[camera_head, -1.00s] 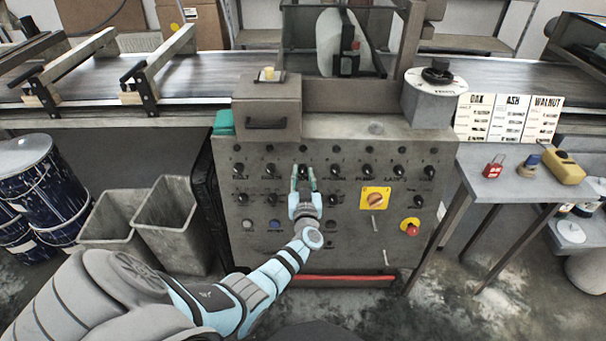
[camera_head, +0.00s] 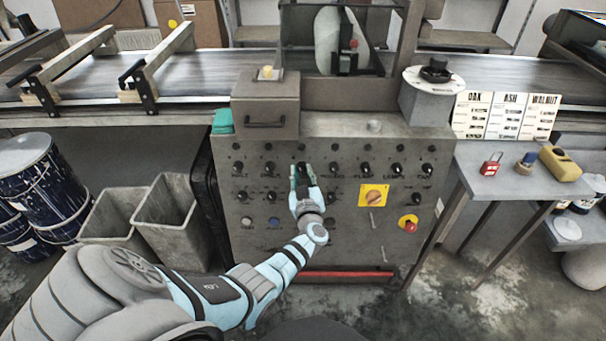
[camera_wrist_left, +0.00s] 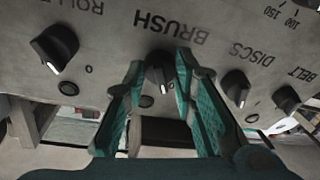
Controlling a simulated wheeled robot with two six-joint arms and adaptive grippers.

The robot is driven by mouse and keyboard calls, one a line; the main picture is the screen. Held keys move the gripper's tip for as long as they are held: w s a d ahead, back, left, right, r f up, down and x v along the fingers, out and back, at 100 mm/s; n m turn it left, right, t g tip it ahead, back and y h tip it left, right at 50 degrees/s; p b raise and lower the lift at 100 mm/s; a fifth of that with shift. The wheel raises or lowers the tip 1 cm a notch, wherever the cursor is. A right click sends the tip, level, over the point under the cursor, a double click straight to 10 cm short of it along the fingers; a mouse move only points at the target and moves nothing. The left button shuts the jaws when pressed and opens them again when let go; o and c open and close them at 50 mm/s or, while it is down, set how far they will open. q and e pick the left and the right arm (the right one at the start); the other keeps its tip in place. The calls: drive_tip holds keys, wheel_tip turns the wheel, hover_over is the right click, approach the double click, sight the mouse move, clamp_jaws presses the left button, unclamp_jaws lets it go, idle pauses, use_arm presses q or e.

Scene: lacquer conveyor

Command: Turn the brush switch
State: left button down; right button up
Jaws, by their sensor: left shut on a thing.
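The brush switch is a small black knob (camera_wrist_left: 160,72) under the label BRUSH (camera_wrist_left: 172,24) in the left wrist view. It sits on the upper knob row of the grey control panel (camera_head: 340,236). My left gripper (camera_head: 302,170) reaches up to this row in the head view, and its fingers cover part of the knob there. In the left wrist view the two teal fingers of my left gripper (camera_wrist_left: 160,68) stand on either side of the knob, shut on it. My right gripper is in neither view.
Neighbouring knobs are close: the ROLL knob (camera_wrist_left: 55,46) and the DISCS knob (camera_wrist_left: 236,86). Lower right on the panel are a yellow-plated rotary switch (camera_head: 373,196) and a red stop button (camera_head: 409,226). A side table (camera_head: 500,187) stands right, grey bins (camera_head: 170,225) left.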

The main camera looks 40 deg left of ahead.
use_arm(q)
drive_tip(key=c, duration=1.3)
unclamp_jaws()
drive_tip(key=shift+d, duration=0.1)
drive_tip(key=v, duration=1.1)
drive_tip(key=shift+s+d, duration=0.25)
drive_tip(key=shift+s, duration=0.05)
